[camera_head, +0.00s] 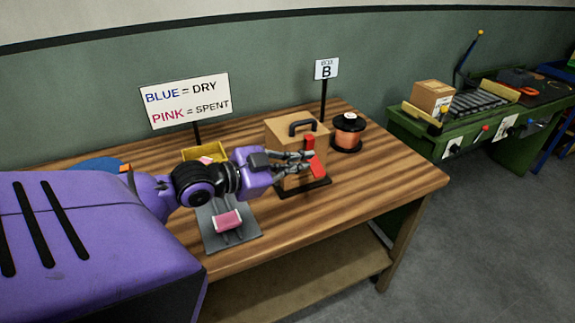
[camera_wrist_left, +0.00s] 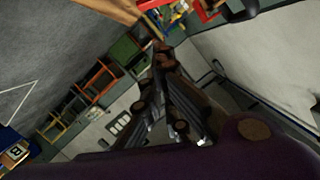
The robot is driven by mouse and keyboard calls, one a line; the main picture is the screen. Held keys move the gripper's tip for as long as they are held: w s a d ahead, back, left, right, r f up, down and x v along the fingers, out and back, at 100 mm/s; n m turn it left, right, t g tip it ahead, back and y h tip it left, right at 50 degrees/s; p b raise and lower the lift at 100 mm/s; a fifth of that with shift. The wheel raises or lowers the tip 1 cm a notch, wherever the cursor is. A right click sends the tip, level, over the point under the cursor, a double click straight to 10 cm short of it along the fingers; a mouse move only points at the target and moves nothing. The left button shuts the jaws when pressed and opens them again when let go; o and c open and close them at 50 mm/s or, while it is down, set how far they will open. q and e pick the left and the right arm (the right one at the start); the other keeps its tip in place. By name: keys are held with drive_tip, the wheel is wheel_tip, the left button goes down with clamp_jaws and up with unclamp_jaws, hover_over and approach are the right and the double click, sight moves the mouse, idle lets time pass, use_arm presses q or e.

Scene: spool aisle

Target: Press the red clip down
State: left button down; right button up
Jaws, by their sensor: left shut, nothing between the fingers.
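A tan box (camera_head: 284,128) with a black carry handle (camera_head: 302,127) stands on the striped wooden bench. The red clip (camera_head: 317,167) is on the side of the box facing right, with a red upper part by the box edge. My left gripper (camera_head: 308,161) reaches in from the left, in front of the box, with its grey fingertips at the clip. I cannot tell whether they touch it. The left fingers are shut and empty; in the left wrist view they meet near the middle (camera_wrist_left: 165,62). My right gripper is out of view.
A dark-flanged spool with orange-pink filament (camera_head: 348,132) stands right of the box. A grey stand with a pink piece (camera_head: 228,221) and a yellow tray (camera_head: 204,152) lie left. Two signs (camera_head: 185,100) (camera_head: 326,69) stand behind. The bench's right end (camera_head: 410,180) is clear.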

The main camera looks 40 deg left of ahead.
use_arm(q)
drive_tip(key=v, duration=0.3)
drive_tip(key=shift+s+d+r, duration=0.1)
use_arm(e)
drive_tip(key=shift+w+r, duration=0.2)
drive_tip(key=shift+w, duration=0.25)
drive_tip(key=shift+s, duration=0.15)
